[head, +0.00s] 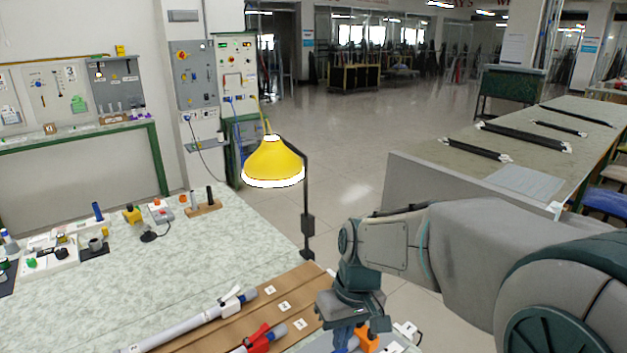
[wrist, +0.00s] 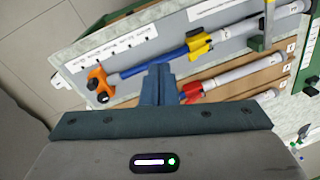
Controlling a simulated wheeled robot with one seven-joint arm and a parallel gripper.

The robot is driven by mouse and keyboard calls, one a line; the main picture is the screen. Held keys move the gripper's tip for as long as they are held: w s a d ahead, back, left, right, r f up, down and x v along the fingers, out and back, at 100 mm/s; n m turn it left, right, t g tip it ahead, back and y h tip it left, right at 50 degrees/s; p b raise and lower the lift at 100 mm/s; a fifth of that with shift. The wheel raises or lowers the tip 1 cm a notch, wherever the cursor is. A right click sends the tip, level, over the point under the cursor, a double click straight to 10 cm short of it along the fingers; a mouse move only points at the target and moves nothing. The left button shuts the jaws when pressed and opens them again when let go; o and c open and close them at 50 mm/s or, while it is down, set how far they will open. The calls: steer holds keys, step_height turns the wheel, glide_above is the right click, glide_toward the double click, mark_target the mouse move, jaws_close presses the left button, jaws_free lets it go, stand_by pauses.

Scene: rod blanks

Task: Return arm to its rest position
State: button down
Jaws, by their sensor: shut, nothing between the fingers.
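My gripper (wrist: 160,72) is shut and empty in the wrist view, its two blue-grey fingers together. In the head view my arm reaches in from the right and hangs down over the near table edge; the fingertips there are hard to make out. In the wrist view the fingers overlap a blue rod (wrist: 135,70) with an orange end piece (wrist: 100,86) and a yellow clamp (wrist: 198,44). I cannot tell their height above it. A white rod with a red clamp (wrist: 191,91) lies just right of the fingers.
In the head view a white rod (head: 185,328) lies on a brown board with numbered labels (head: 284,306). A yellow lamp (head: 272,160) on a black post stands behind my arm. Small parts stand at the table's left. Another table (head: 430,152) with dark rods is at right.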

steer(key=s+d+r+m+t+h, duration=0.1)
steer(key=s+d+r+m+t, duration=0.2)
steer(key=s+d, duration=0.6)
steer(key=shift+s+d+r+m+h, duration=0.2)
steer(key=shift+s+d+m+h, duration=0.15)
steer(key=shift+m, duration=0.35)
steer(key=shift+w, duration=0.1)
